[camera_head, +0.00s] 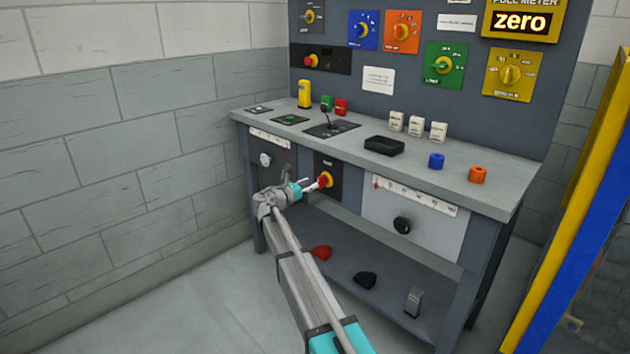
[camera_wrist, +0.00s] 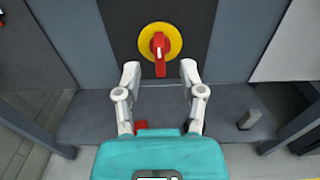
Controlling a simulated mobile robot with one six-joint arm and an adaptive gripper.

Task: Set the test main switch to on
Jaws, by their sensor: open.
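A rotary switch with a red handle on a yellow disc (camera_head: 325,180) sits on a black plate in the bench front. It faces my wrist camera (camera_wrist: 160,43), its red handle pointing straight down with a white mark on it. My gripper (camera_head: 310,186) is just in front of this switch, open and empty. In the wrist view its two fingers (camera_wrist: 160,74) stand apart, left and right of the handle's lower end, with no contact visible. A similar red and yellow switch (camera_head: 311,61) is on the upper panel. The switch labels are too small to read.
The bench top (camera_head: 300,128) carries a yellow block (camera_head: 304,94), a black tray (camera_head: 384,146) and blue and orange rings. A drawer front with a black knob (camera_head: 402,225) is to the right. Loose objects lie on the lower shelf (camera_head: 385,265). A brick wall is left.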

